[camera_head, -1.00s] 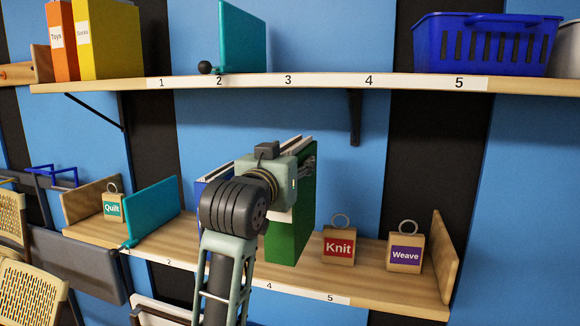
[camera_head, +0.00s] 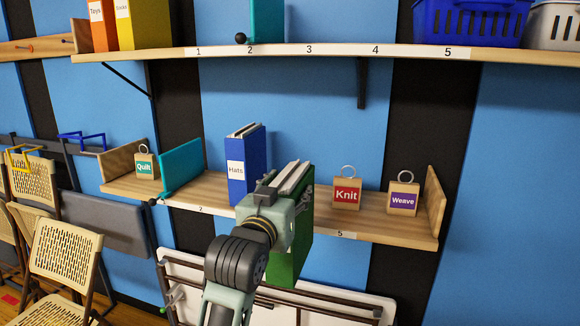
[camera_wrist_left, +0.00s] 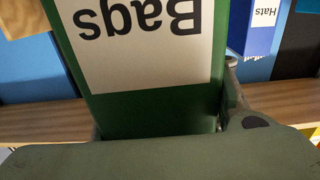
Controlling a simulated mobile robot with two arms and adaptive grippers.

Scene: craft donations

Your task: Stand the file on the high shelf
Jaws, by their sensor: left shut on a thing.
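The green file (camera_head: 288,262), labelled "Bags" in the left wrist view (camera_wrist_left: 150,112), is upright in my left gripper (camera_head: 298,205). The gripper's fingers are shut on the file's sides. In the head view the file shows in front of the low shelf, its lower end overlapping below the shelf's front edge. My gripper hides part of it. The high shelf (camera_head: 300,52) runs across the top with slots numbered 1 to 5. It bears an orange file "Toys" (camera_head: 103,28) and a yellow file (camera_head: 143,25) at the left. My right gripper is not in view.
A teal bookend (camera_head: 268,22) with a black knob stands at slot 2, and a blue basket (camera_head: 468,22) near slot 5. On the low shelf (camera_head: 215,188) stand a teal bookend (camera_head: 182,168), a blue "Hats" file (camera_head: 247,165) and tagged blocks. High-shelf slots 3 and 4 look clear.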

